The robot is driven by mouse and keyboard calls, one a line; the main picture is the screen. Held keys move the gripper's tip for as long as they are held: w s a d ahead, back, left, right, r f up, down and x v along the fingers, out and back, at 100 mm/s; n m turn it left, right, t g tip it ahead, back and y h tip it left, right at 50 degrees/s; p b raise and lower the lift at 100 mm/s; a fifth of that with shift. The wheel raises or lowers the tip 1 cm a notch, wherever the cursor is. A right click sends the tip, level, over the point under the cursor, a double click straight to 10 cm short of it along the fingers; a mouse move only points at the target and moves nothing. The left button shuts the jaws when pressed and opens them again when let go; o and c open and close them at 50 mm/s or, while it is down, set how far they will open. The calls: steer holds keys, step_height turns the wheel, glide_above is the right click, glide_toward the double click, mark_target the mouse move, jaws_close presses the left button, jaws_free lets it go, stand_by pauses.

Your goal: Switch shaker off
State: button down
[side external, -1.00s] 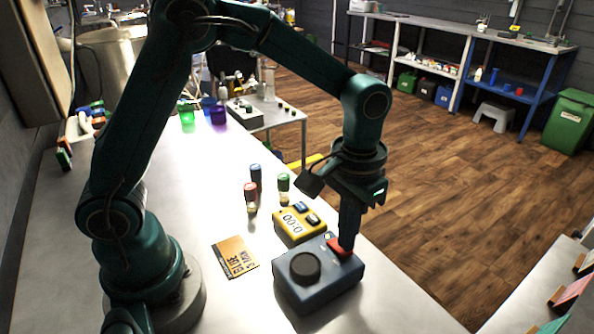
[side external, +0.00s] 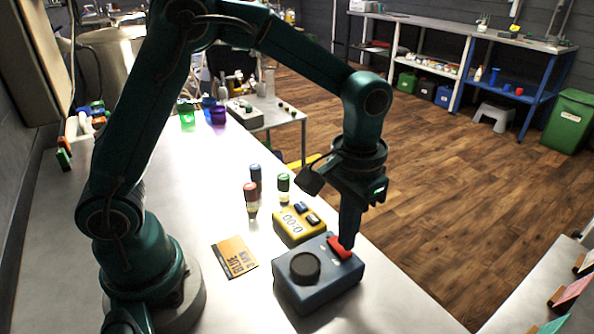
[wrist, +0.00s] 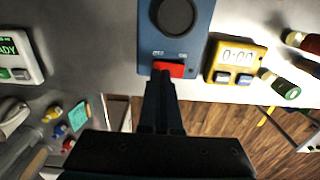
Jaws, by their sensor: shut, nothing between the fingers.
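The shaker is a blue-grey box (side external: 318,289) with a round dark knob (side external: 305,267) and a red rocker switch (side external: 339,247) on top. It stands near the right edge of the bench. My gripper (side external: 346,245) points down, shut and empty, with its tips at the switch's right end. In the wrist view the shut fingers (wrist: 165,80) reach the red switch (wrist: 169,68), below small labels on the shaker (wrist: 190,45). The fingers cover part of the switch, and I cannot tell whether they touch it.
A yellow timer (side external: 299,224) reading 0:00 stands just behind the shaker. Several capped vials (side external: 251,197) stand behind it. An orange card (side external: 234,257) lies flat to the left. The bench (side external: 225,310) is bare around the card.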

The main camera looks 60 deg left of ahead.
steer(key=shift+r, duration=2.85)
step_height(320, 180, up, 7)
steer(key=n+t, duration=0.1)
steer(key=t, duration=0.2)
glide_above(307, 250)
steer(key=s+a+f+m+t, duration=0.1)
steer(key=s+a+f+t, duration=0.1)
steer(key=s, duration=0.5)
steer(key=shift+s+a+f+t, duration=0.3)
steer(key=shift+s+f, duration=0.05)
steer(key=shift+f, duration=0.55)
